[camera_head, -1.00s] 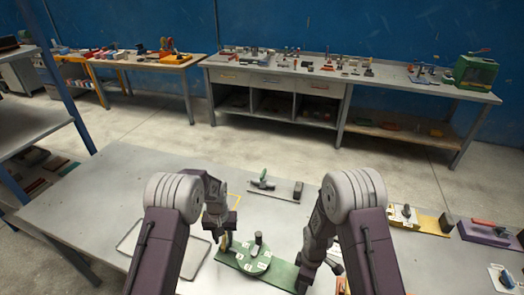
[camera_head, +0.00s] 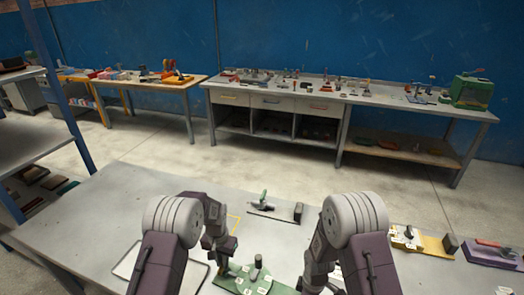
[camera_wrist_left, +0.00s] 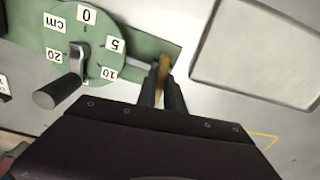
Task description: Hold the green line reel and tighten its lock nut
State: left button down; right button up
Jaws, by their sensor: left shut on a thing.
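The green line reel (camera_head: 252,277) lies on the grey table at the bottom of the head view, partly cut off.
A flat grey tray (camera_wrist_left: 197,68) lies beside the reel. Behind it on the table are a dark bar with a green-handled tool (camera_head: 264,200) and a small dark block (camera_head: 298,212). A yellow plate (camera_head: 436,247) and a purple plate (camera_head: 492,256) lie at the right.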

pick_arm(q)
jog(key=c, duration=1.4)
grip_release()
jog(key=shift+c, duration=0.2)
notch_tip(320, 180, up, 12)
pick_arm(e)
jog(key=o, duration=2)
